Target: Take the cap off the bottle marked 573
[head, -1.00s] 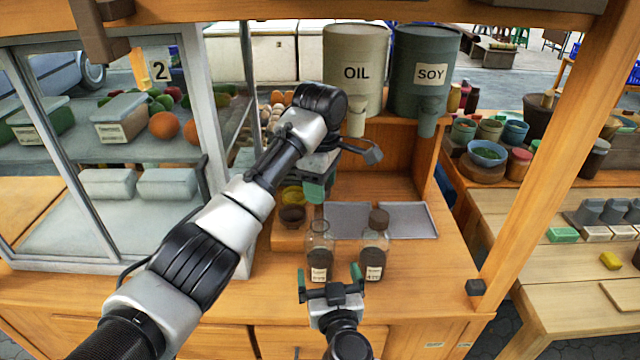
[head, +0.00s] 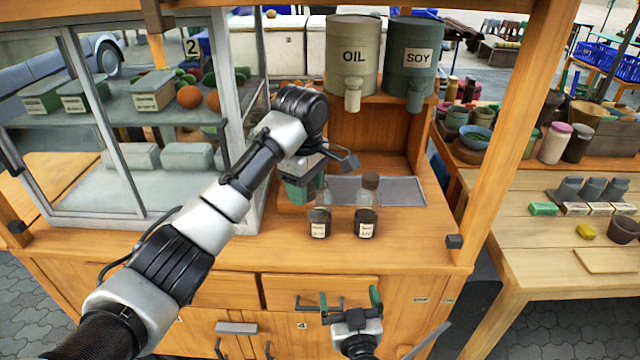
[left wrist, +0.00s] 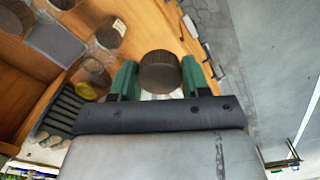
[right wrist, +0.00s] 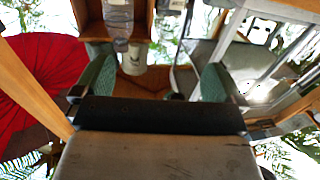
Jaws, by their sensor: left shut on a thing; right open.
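Two clear bottles with dark contents and small labels stand side by side on the wooden counter in the head view. The left bottle (head: 320,222) shows no cap. The right bottle (head: 367,222) wears a brown cap (head: 370,181). The label numbers are too small to read. My left gripper (head: 303,190) is beside and behind the left bottle, its fingertips partly hidden. In the left wrist view it is shut on a round brown cap (left wrist: 160,72). My right gripper (head: 349,299) is open and empty, below the counter edge before the drawers.
A grey tray (head: 405,191) lies behind the bottles. The oil container (head: 351,55) and soy container (head: 408,62) stand on the shelf behind. A glass case (head: 150,170) bounds the left side, a wooden post (head: 497,130) the right. The counter's front right is clear.

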